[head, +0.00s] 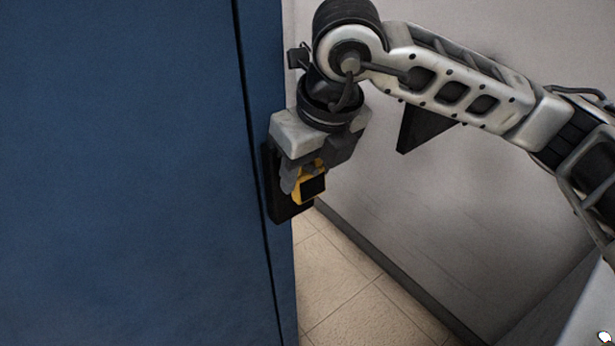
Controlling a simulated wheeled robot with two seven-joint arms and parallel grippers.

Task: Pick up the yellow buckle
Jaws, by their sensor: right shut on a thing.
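The yellow buckle (298,196) is a small yellow piece with a dark face, in the middle of the head view. It sits against a black plate (270,182) at the right edge of the blue cabinet. My right gripper (302,178) comes down on it from above and is shut on it. The fingers hide part of the buckle. I cannot tell whether the buckle is apart from the black plate. My left gripper is not in view.
A large blue cabinet (120,180) fills the left side, close to my right gripper. A grey wall (450,210) with a dark baseboard stands behind my right arm. Beige tiled floor (345,285) shows below, between cabinet and wall.

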